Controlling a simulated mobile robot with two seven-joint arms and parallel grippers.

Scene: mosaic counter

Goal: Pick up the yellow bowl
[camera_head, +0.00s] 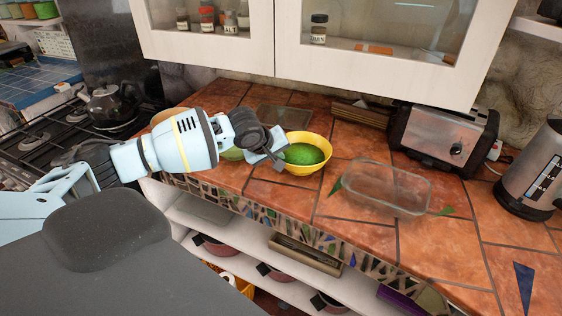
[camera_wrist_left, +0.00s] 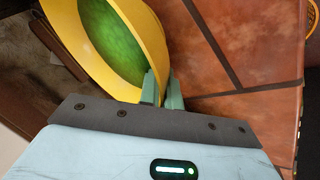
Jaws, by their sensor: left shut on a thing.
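The yellow bowl (camera_head: 308,167) has a green inside and stands on the terracotta-tiled counter in the head view. My left gripper (camera_head: 276,158) is at its left rim. In the left wrist view the bowl (camera_wrist_left: 150,38) fills the upper left, and my left gripper's green fingertips (camera_wrist_left: 162,90) are closed on the bowl's wall, one inside and one outside. I cannot tell whether the bowl is touching the counter. My right gripper is in neither view.
A clear glass dish (camera_head: 385,190) stands right of the bowl. A toaster (camera_head: 445,138) and a kettle (camera_head: 532,170) stand farther right. Cabinets (camera_head: 370,45) hang above the counter.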

